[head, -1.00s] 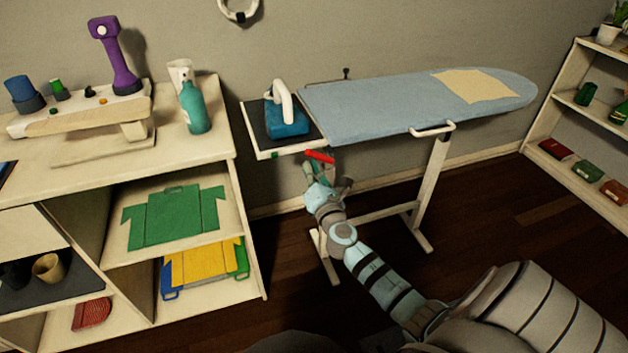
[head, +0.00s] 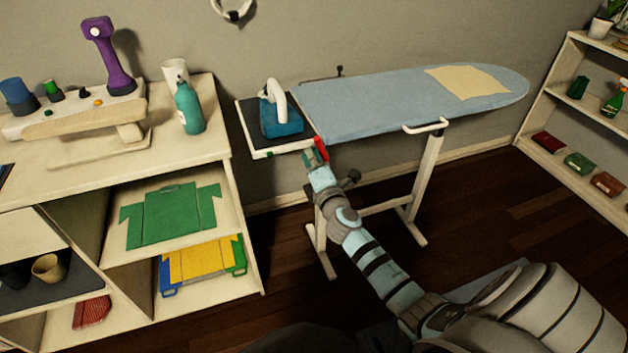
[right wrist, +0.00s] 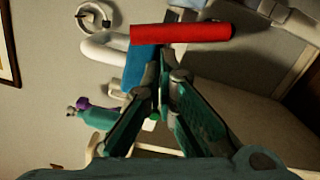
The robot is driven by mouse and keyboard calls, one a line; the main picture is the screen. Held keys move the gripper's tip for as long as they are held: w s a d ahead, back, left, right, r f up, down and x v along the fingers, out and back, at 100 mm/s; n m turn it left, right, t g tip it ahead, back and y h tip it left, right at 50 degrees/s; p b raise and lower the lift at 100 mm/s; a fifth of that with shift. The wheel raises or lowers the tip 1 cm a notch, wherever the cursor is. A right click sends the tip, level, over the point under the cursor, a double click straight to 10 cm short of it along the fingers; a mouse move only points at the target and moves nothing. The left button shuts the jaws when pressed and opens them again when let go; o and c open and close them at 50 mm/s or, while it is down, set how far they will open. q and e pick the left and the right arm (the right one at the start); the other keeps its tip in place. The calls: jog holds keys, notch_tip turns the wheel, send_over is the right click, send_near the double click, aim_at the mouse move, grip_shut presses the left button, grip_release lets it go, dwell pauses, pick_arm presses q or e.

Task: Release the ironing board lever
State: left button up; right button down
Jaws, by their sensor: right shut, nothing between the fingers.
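The ironing board (head: 375,105) stands against the wall with a light blue cover. Its red lever (head: 321,149) is under the left end of the board, by the iron tray, and looks steeply tilted. In the right wrist view the red lever (right wrist: 182,33) lies across the top. My right gripper (head: 315,158) is shut and empty at the lever. In the right wrist view its fingertips (right wrist: 163,62) reach up to the lever's lower edge; I cannot tell whether they touch. My left gripper is not in view.
A teal iron (head: 282,118) stands on the dark-topped tray (head: 245,130) just above my gripper. A shelf unit (head: 225,150) with folded clothes and a bottle is on the left. A white handle (head: 427,126) projects from the board's front. Another shelf is at right.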

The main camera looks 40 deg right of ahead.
dwell(0.4)
jog(key=s+a+f, duration=0.1)
jog(key=s+a, duration=0.5)
jog(key=s, duration=0.3)
jog(key=shift+s+a+f, duration=0.25)
jog(key=shift+a, duration=0.1)
